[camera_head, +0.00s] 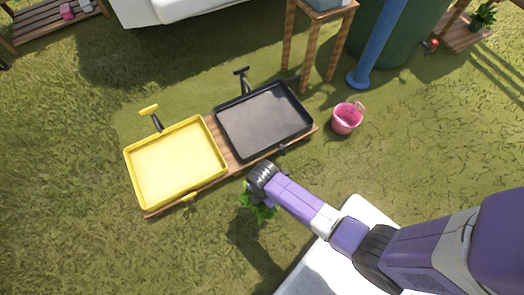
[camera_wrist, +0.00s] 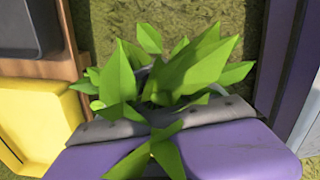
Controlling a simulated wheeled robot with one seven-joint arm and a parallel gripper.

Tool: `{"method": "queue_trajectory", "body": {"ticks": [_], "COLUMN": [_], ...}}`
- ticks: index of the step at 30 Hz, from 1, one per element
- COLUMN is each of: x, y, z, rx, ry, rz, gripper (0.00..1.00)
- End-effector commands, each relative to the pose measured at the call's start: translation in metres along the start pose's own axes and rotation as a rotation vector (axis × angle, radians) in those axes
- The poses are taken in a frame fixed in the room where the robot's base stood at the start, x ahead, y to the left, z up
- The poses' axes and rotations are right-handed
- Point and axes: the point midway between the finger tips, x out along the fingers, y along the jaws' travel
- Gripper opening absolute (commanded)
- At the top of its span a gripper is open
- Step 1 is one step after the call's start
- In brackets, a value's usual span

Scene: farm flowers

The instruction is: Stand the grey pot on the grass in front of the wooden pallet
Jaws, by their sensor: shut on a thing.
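A leafy green plant (camera_head: 257,211) shows below my gripper (camera_head: 256,192) in the head view, just off the near edge of the wooden pallet (camera_head: 236,157). In the wrist view its leaves (camera_wrist: 200,70) rise between and over the fingers of my gripper (camera_wrist: 160,117), which is shut on the grey pot. The pot itself is almost wholly hidden by leaves and fingers. The pallet also shows at the left of the wrist view (camera_wrist: 88,65). The grass (camera_head: 205,245) in front of the pallet is bare. I cannot tell whether the pot touches the grass.
A yellow tray (camera_head: 175,165) and a black tray (camera_head: 263,122) lie on the pallet. A pink bucket (camera_head: 346,119) stands right of it. A wooden stand (camera_head: 330,60) and a blue post (camera_head: 380,45) are behind. Grass is open at the lower left.

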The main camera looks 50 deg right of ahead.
Motion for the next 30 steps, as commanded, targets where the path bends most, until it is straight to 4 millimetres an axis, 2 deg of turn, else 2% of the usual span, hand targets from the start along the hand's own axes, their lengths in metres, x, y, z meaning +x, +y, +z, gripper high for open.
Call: {"method": "queue_trajectory", "body": {"ticks": [1,9,12,19,26,30], "x": [0.020,0.080,0.091,0.103,0.136,0.138], "y": [0.001,0.001,0.002,0.001,0.002,0.002], "z": [0.000,0.000,0.000,0.001,0.000,0.000], "rx": [0.000,0.000,0.000,0.000,-0.001,-0.001], "ry": [0.000,0.000,0.000,-0.001,-0.001,-0.001], "rz": [0.000,0.000,0.001,0.002,0.002,0.002], "gripper": [0.22,0.22,0.22,0.22,0.22,0.22]}}
